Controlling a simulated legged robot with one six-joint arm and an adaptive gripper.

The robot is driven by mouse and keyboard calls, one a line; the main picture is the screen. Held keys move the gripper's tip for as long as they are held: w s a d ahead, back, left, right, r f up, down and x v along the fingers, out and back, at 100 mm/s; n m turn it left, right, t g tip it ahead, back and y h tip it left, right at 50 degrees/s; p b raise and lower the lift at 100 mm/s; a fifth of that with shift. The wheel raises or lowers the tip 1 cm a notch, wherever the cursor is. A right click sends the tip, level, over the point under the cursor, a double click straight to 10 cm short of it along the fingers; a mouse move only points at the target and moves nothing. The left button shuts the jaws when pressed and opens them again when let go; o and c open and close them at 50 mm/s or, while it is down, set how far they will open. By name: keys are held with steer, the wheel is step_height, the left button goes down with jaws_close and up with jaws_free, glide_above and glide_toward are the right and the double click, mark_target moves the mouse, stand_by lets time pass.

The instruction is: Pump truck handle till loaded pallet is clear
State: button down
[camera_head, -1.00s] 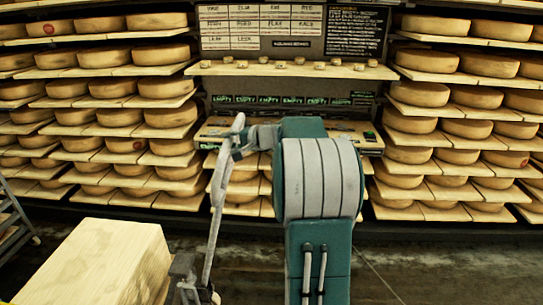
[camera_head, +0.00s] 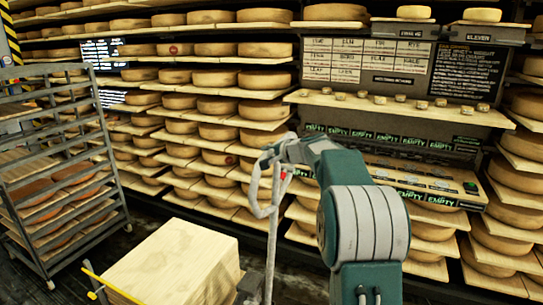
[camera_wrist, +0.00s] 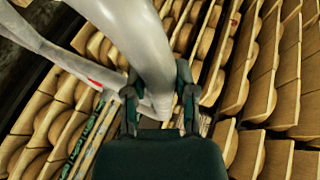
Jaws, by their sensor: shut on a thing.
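The truck handle (camera_head: 272,225) is a grey metal loop on a long shaft, standing nearly upright left of my arm in the head view. My gripper (camera_head: 277,154) is at the top of this loop. In the wrist view, the two dark fingers of my gripper (camera_wrist: 160,108) are closed around the grey handle bar (camera_wrist: 145,45). A small red part shows on the handle. The load is a pale wooden block or board stack (camera_head: 178,268) at the bottom, left of the shaft. The pallet under it and the truck's forks are out of view.
A metal rack (camera_head: 62,165) with boards and cheeses stands at the left. Shelves of cheese wheels (camera_head: 215,105) fill the back wall, with a sign board (camera_head: 368,58) at the upper right. A yellow bar (camera_head: 92,268) is beside the load. Dark floor lies between load and shelves.

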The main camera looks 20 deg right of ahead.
steer(key=shift+f, duration=0.25)
steer(key=shift+c, duration=2)
jaws_free()
steer(key=shift+d, duration=0.1)
steer(key=shift+r, duration=0.1)
steer(key=shift+s+d+r, duration=0.1)
steer(key=v, duration=1.1)
steer(key=shift+s, duration=0.25)
